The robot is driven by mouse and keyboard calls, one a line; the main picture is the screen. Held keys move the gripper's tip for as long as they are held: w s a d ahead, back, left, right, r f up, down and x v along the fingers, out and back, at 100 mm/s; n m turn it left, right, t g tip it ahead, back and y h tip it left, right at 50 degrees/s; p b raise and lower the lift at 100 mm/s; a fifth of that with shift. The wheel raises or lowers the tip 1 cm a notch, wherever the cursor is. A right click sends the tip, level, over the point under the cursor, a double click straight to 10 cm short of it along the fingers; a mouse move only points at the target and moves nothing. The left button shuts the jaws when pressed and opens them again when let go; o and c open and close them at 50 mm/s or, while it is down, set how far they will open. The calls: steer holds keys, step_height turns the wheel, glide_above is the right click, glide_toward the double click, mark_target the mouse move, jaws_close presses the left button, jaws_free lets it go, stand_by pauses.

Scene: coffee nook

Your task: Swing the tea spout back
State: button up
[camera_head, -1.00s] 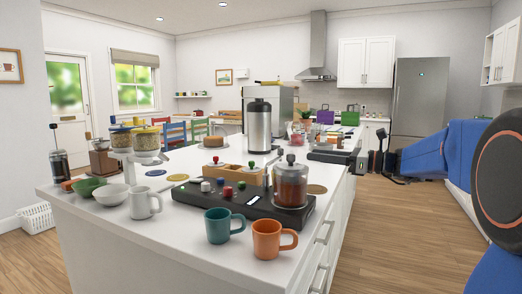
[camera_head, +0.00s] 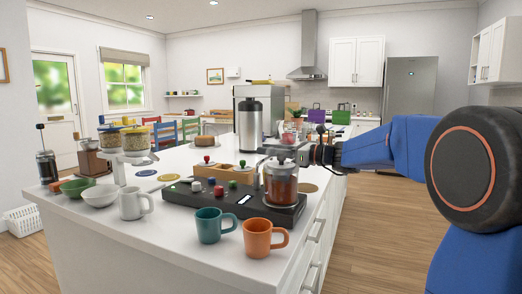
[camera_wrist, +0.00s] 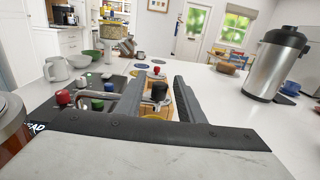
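The black tea station (camera_head: 222,203) sits on the white counter, with red, green and other coloured knobs on top and a glass tea jar (camera_head: 281,184) at its right end. In the wrist view, a silver bent tube (camera_wrist: 98,97), which looks like the spout, lies low over the station beside the red knob (camera_wrist: 63,97). I cannot make out the spout clearly in the head view. My gripper (camera_wrist: 158,80) is open, its two dark fingers apart, with a wooden box seen between them. In the head view my gripper (camera_head: 322,154) is right of the jar, above the counter's right edge.
A teal mug (camera_head: 213,225) and an orange mug (camera_head: 263,238) stand in front of the station. A wooden box (camera_head: 222,172) with lidded jars is behind it. A steel airpot (camera_head: 248,125) stands farther back. A grey mug (camera_head: 134,203) and bowls are left.

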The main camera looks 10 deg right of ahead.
steer(key=shift+x, duration=1.7)
steer(key=shift+c, duration=0.7)
jaws_close()
steer(key=shift+s+d+m+t+h, duration=0.45)
steer(key=shift+d+m+t+h, duration=0.35)
steer(key=shift+h, duration=0.15)
steer(key=shift+s+d+m+t+h, duration=0.4)
steer(key=shift+d+m+t+h, duration=0.35)
steer(key=shift+h, duration=0.25)
steer(key=shift+s+d+m+t+h, duration=0.45)
steer(key=shift+d+m+t+h, duration=0.25)
steer(key=shift+m+t+h, duration=0.2)
steer(key=shift+o, duration=0.7)
jaws_free()
